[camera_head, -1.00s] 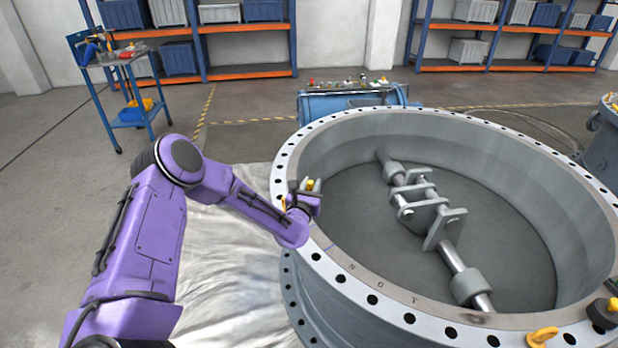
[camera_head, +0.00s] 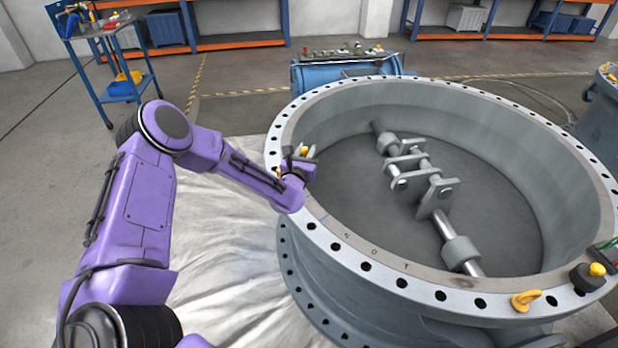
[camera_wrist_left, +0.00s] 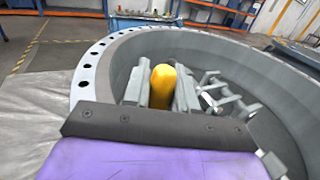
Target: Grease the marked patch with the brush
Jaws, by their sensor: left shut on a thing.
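A large grey ring-shaped valve body (camera_head: 420,292) lies flat, its flange rim drilled with bolt holes and with a shaft and brackets inside. My left gripper (camera_head: 303,158) is at the left part of the rim. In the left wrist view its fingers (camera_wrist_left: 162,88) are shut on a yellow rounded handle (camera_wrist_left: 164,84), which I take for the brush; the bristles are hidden. A little yellow also shows at the fingers in the head view. I cannot make out the marked patch for sure.
A yellow lifting eye (camera_head: 526,300) and a dark round piece with a yellow knob (camera_head: 590,276) sit on the near-right rim. A blue cart (camera_head: 122,82) stands back left. A blue machine (camera_head: 345,68) is behind the valve. Pale sheeting (camera_head: 220,270) covers the floor at left.

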